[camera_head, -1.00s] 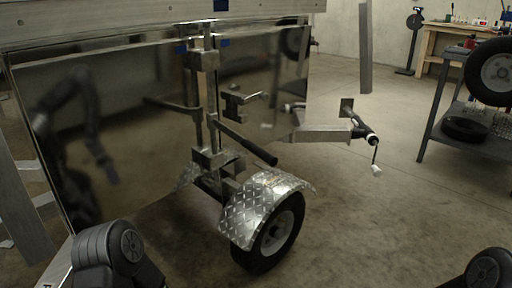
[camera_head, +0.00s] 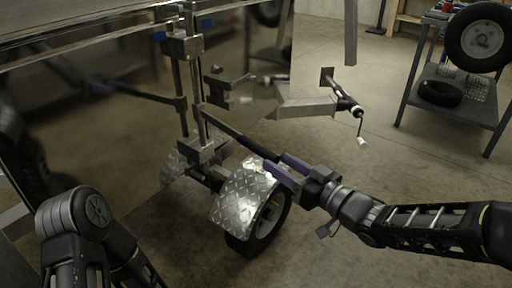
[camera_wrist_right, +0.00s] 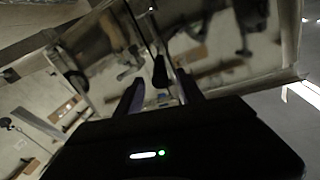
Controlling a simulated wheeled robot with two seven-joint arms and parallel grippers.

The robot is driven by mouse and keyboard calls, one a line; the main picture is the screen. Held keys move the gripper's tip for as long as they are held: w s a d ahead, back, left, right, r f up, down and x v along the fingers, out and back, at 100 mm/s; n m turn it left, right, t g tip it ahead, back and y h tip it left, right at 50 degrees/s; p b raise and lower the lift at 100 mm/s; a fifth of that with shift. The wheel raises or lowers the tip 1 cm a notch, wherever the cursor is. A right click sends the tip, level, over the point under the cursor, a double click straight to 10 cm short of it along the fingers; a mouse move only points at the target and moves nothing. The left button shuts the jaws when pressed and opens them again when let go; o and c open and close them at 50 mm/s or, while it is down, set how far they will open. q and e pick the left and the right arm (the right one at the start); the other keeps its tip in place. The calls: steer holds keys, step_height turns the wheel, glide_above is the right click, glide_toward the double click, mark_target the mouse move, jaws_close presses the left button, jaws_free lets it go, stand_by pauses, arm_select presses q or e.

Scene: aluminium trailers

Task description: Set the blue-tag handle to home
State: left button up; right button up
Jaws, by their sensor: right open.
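A lever handle (camera_head: 238,138) with a black grip slopes down and to the right from the upright bar on the shiny trailer side. A small blue tag (camera_head: 206,22) sits by the top of that bar; I cannot tell for sure that it belongs to this handle. My right gripper (camera_head: 275,163) is open, its purple fingers at the lever's lower end. In the right wrist view the black grip (camera_wrist_right: 160,72) shows just beyond and between the open fingers (camera_wrist_right: 161,92); contact cannot be told. My left arm shows at lower left, but its gripper is out of view.
A diamond-plate fender (camera_head: 240,205) over a wheel (camera_head: 266,225) lies just below the right gripper. The trailer's coupling arm (camera_head: 305,105) juts out to the right. A grey rack (camera_head: 408,95) with tyres stands at upper right. Open floor lies between.

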mark_target(259, 150)
steer(key=b+x, duration=0.2)
steer(key=x, duration=0.5)
steer(key=shift+f, duration=0.2)
steer(key=shift+w+a+r, duration=0.1)
steer(key=shift+w+a, duration=0.2)
steer(key=shift+c, duration=0.3)
jaws_close()
stand_by(0.9)
